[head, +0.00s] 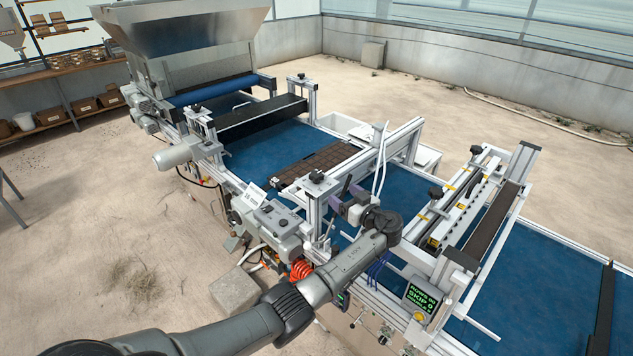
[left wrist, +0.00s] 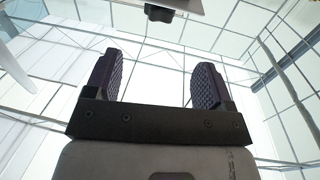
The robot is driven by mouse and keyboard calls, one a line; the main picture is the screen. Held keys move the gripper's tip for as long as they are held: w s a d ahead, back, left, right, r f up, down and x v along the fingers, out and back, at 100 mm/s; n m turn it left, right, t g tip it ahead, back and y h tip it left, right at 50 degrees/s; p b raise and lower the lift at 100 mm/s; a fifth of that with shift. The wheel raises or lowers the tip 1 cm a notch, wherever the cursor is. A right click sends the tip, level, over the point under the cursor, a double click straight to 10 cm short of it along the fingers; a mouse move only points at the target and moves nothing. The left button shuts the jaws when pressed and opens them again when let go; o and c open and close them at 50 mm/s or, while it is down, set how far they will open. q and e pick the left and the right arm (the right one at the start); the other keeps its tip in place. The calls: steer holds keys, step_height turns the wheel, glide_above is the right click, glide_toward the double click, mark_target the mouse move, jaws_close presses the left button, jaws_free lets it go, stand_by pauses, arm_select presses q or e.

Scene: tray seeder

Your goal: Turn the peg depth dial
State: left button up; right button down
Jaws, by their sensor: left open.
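Several black knobs sit on the seeder's frames. No label shows which is the peg depth dial. My left gripper (head: 345,196) is just right of the gantry knob, apart from it. In the left wrist view my gripper's two dark ridged fingers (left wrist: 155,85) are spread and empty. A dark knob (left wrist: 160,13) shows beyond them, under a pale plate. My right gripper is not in view.
A blue belt (head: 270,150) runs through the machine and carries a dark soil tray (head: 315,165). A grey gantry beam (head: 395,140) stands close to my left gripper. A small display (head: 420,300) and a grey motor box (head: 275,222) are at the near side.

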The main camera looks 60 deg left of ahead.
mark_target(321, 177)
arm_select(q)
steer(key=a, duration=0.8)
steer(key=s+a+p, duration=0.1)
steer(key=a, duration=0.3)
steer(key=shift+r, duration=0.1)
steer(key=shift+s+a, duration=0.1)
steer(key=shift+a, duration=0.75)
steer(key=shift+c, duration=0.4)
steer(key=c, duration=0.8)
steer(key=shift+c, duration=0.2)
steer(key=shift+t, duration=0.3)
